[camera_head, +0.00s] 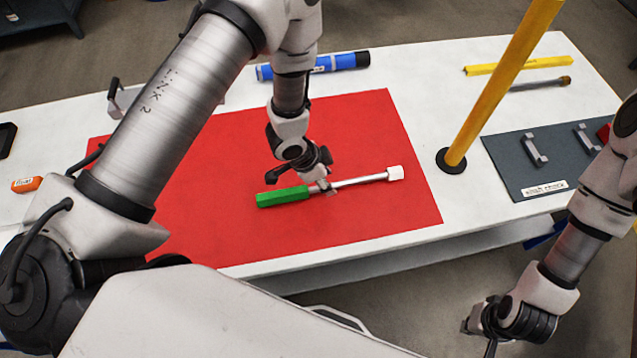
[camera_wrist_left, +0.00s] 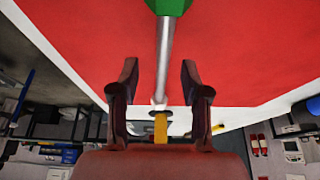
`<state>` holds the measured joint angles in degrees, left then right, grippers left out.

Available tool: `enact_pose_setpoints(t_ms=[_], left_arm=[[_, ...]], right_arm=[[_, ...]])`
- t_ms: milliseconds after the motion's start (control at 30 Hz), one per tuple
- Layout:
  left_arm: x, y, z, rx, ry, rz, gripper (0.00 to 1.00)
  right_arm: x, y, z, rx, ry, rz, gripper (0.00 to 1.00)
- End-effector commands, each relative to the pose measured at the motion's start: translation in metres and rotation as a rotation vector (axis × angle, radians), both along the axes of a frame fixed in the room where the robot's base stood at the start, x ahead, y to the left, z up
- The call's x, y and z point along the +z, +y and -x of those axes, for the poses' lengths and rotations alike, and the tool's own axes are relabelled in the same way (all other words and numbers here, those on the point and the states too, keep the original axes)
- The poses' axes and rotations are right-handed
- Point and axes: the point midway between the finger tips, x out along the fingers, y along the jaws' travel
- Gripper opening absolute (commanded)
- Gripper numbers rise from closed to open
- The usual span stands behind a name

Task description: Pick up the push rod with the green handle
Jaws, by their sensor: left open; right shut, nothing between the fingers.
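The push rod has a green handle (camera_head: 283,197), a grey metal shaft (camera_head: 358,182) and a white tip (camera_head: 395,173). It lies on the red mat (camera_head: 395,225), handle to the left. My left gripper (camera_head: 325,187) is over the shaft just right of the handle. In the left wrist view, my left gripper (camera_wrist_left: 160,70) is open, its fingers on either side of the shaft (camera_wrist_left: 164,55), with a gap on both sides. The green handle (camera_wrist_left: 168,6) is cut off at the top edge there. My right gripper (camera_head: 488,345) is shut and empty, low at the right, partly cut off.
A yellow pole (camera_head: 500,85) stands on the white table (camera_head: 425,65) right of the mat. A dark board with handles (camera_head: 518,160) lies further right. An orange item (camera_head: 27,184) is left.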

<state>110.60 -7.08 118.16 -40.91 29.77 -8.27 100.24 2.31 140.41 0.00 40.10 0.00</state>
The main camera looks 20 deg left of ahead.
Motion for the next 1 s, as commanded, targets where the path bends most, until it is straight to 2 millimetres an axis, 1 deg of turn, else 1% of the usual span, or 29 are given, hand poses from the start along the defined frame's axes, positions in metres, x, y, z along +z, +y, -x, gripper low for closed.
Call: enact_pose_setpoints(t_ms=[33,100,200,400,467,500,533,867,1000], left_arm=[[-0.006,-0.001,0.001,0.002,0.004,0.001,0.46],[-0.019,-0.005,-0.002,-0.001,0.003,-0.001,0.46],[-0.03,-0.008,-0.005,0.0,0.001,-0.001,0.46],[-0.032,-0.008,-0.006,0.001,0.0,0.0,0.46],[-0.032,-0.008,-0.006,0.001,0.0,0.0,0.25],[-0.032,-0.008,-0.006,0.001,0.0,0.0,0.11],[-0.032,-0.008,-0.006,0.001,0.0,0.0,0.0],[-0.032,-0.008,-0.006,0.001,0.001,-0.001,0.0],[-0.029,-0.008,-0.006,0.0,-0.001,-0.001,0.0]], right_arm=[[0.01,0.0,0.0,0.0,-0.001,0.0,0.0],[0.013,0.0,0.0,0.0,-0.001,0.0,0.0],[0.014,0.0,-0.001,0.0,-0.002,0.0,0.0],[0.012,0.0,0.0,0.0,-0.001,0.0,0.0],[0.012,0.0,0.0,0.0,-0.001,0.0,0.0],[0.012,0.0,0.0,0.0,-0.001,0.0,0.0],[0.012,0.0,0.0,0.0,-0.001,0.0,0.0],[0.012,0.0,0.0,0.0,-0.001,0.0,0.0],[0.01,0.0,0.0,0.0,-0.001,0.0,0.0]])
